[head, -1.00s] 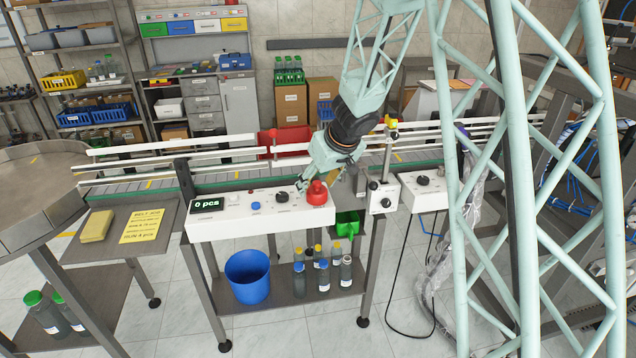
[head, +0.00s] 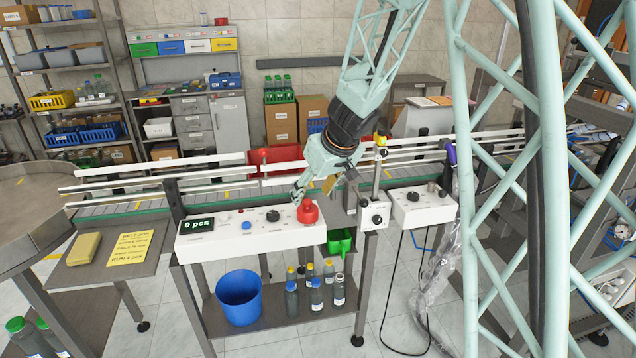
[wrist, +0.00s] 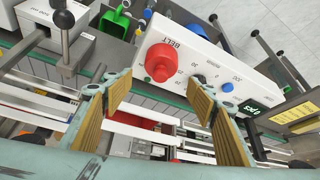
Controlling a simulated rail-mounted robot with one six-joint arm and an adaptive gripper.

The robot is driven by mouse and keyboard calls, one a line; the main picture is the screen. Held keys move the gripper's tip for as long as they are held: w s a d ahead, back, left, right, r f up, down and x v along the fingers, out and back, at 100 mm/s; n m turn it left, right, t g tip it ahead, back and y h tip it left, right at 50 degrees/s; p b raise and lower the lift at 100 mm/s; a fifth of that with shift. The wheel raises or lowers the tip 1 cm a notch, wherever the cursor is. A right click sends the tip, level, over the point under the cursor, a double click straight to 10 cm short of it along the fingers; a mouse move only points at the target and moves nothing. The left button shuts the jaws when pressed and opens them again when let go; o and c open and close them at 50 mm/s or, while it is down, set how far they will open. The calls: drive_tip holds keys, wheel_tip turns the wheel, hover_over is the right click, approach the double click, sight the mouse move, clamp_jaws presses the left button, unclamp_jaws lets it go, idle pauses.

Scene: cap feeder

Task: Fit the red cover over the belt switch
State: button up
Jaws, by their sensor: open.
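The red cover (head: 308,213), a round red piece with a smaller knob on top, stands on the right end of the white control panel (head: 250,243). In the wrist view the red cover (wrist: 161,62) sits beside the printed word BELT. No switch shows there; whatever is beneath the cover is hidden. My gripper (head: 298,196) is close behind and left of the cover in the head view. In the wrist view my gripper (wrist: 158,98) is open, with nothing between its tan pads, and the cover lies beyond the fingertips, apart from them.
A black knob (head: 273,215) and a blue button (head: 246,227) are on the same panel. A post with a small box (head: 375,215) stands just right of it. Conveyor rails (head: 220,173) run behind. A blue bucket (head: 239,297) and several bottles are below.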

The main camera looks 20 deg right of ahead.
drive_tip(key=shift+v, duration=2.9)
drive_tip(key=shift+r, duration=0.1)
